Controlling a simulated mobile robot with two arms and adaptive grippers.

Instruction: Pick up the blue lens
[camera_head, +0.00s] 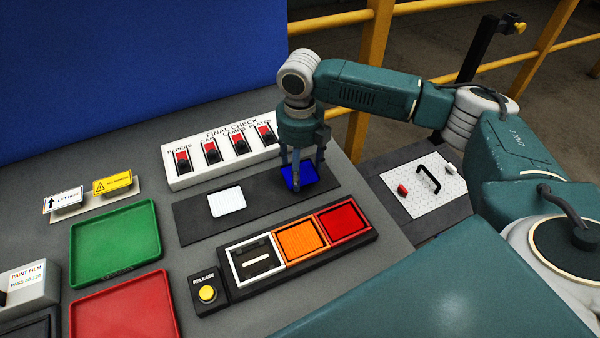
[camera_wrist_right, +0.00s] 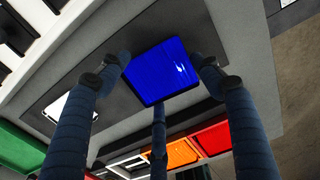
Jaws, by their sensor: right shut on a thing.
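The blue lens (camera_head: 300,178) is a flat square at the right part of a dark strip (camera_head: 255,203) on the grey table. In the right wrist view the blue lens (camera_wrist_right: 160,70) lies between the fingertips. My right gripper (camera_head: 301,180) points down over it, and its fingers (camera_wrist_right: 158,80) are closed around the lens edges. I cannot tell whether the lens is clear of the strip. My left gripper is not in view.
A white square (camera_head: 227,202) lies on the same strip. A framed row holds white (camera_head: 255,260), orange (camera_head: 302,241) and red (camera_head: 344,220) squares in front. A switch panel (camera_head: 222,152) stands behind. Green (camera_head: 115,242) and red (camera_head: 125,308) trays are at left; a yellow button (camera_head: 207,293) is in front.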

